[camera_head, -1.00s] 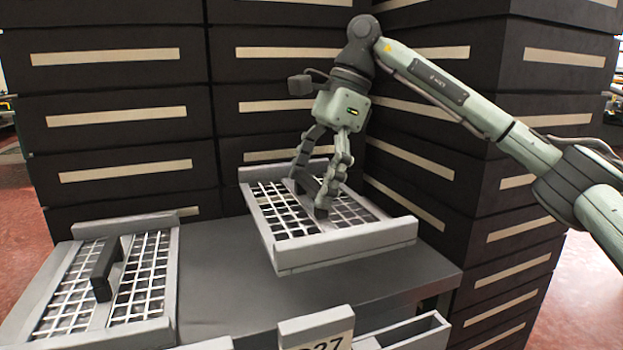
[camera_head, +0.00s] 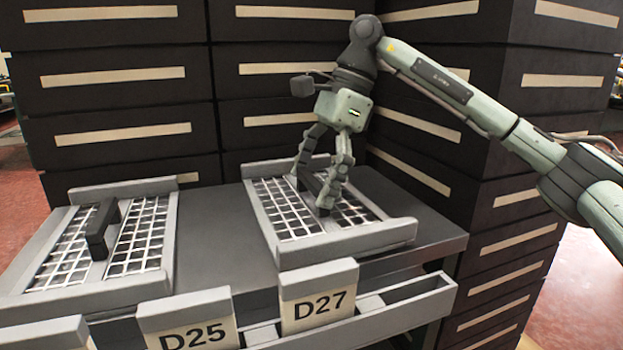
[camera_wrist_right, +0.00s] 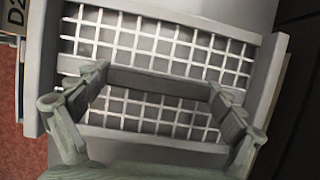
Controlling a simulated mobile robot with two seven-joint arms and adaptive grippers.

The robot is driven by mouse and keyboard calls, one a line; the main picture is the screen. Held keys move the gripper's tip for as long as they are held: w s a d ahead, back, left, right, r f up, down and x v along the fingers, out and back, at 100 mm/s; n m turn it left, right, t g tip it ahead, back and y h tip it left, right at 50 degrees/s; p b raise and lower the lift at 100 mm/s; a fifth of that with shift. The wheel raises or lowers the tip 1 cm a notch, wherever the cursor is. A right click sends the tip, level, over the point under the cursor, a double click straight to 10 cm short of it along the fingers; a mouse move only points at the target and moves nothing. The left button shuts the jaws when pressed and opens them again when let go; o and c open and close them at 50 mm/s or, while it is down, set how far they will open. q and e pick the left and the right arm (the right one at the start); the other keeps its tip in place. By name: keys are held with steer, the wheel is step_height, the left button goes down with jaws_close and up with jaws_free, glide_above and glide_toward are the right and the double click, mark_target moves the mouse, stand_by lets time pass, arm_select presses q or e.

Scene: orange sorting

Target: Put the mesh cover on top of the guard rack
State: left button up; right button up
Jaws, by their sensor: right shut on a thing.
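The mesh cover (camera_head: 345,238) is a grey frame with white wire grid panels and a black handle bar across its middle. My right gripper (camera_head: 313,190) is shut on that handle, one finger at each end. The right wrist view also shows the gripper (camera_wrist_right: 159,80) across the handle, with grid of the cover (camera_wrist_right: 245,42) on both sides. The guard rack seems to be the grey rack (camera_head: 213,232) under the cover. The cover is over its right part, its front edge overlapping the rack's front in the picture. Whether they touch is hidden. My left gripper is out of view.
A similar mesh cover (camera_head: 80,308) with a black handle sits on the left part. Labels D25 (camera_head: 190,320) and D27 (camera_head: 318,297) stand along the front trough (camera_head: 425,290). Dark stacked crates (camera_head: 110,105) rise close behind and to the right.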

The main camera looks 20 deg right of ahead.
steer(key=shift+f, duration=0.1)
stand_by(0.3)
steer(key=o, duration=1)
steer(key=v, duration=1.2)
steer(key=shift+a, duration=0.1)
